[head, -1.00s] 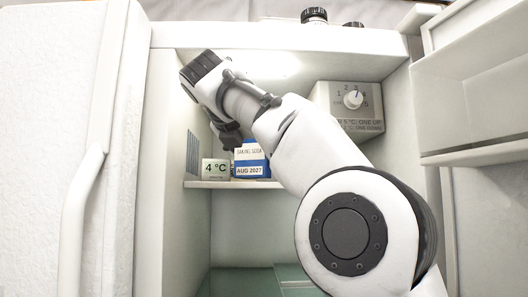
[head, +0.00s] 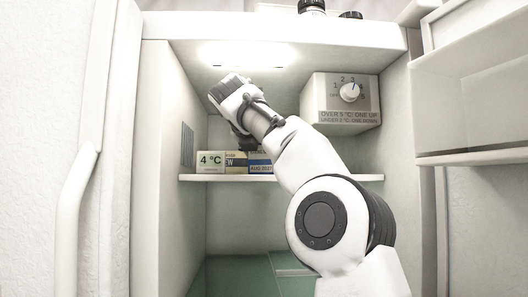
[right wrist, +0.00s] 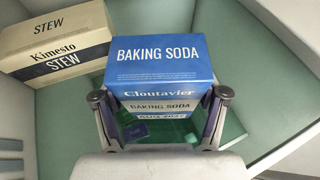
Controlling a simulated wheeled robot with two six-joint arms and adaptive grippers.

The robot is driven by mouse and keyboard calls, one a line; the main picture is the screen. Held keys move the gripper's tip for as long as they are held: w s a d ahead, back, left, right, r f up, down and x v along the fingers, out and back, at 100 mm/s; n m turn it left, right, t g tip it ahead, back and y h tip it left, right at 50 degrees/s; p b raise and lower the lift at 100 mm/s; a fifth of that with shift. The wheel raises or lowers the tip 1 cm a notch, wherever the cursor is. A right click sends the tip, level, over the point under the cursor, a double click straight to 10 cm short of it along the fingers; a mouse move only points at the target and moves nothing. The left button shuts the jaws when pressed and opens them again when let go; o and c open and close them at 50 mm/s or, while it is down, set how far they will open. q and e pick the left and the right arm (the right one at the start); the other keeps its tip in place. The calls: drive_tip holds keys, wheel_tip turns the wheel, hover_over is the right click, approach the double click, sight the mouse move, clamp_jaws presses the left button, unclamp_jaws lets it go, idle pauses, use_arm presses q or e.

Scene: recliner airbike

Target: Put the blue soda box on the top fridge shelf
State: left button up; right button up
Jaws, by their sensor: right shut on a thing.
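The blue soda box (right wrist: 160,60), marked BAKING SODA, lies between the two fingers of my right gripper (right wrist: 160,95) in the right wrist view. The gripper is shut on it. In the head view, part of the blue box (head: 261,168) shows at the level of the fridge shelf (head: 325,178), partly hidden by my right gripper (head: 243,142). I cannot tell whether the box rests on the shelf or hangs just above it. My left gripper is not in view.
A cream and black stew box (head: 236,166) stands left of the blue box, also in the right wrist view (right wrist: 55,45). A 4 °C display (head: 210,162) is at the shelf's left. A control dial box (head: 340,99) hangs above right. The shelf's right part looks clear.

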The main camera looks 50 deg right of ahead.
drive_tip(key=shift+f, duration=0.2)
drive_tip(key=o, duration=1.4)
drive_tip(key=shift+d, duration=0.15)
drive_tip(key=shift+r, duration=0.1)
drive_tip(key=shift+r, duration=0.3)
drive_tip(key=v, duration=0.3)
drive_tip(key=shift+f, duration=0.1)
drive_tip(key=s+a+b, duration=0.3)
drive_tip(key=s+a, duration=0.1)
drive_tip(key=a, duration=0.7)
drive_tip(key=shift+a, duration=0.25)
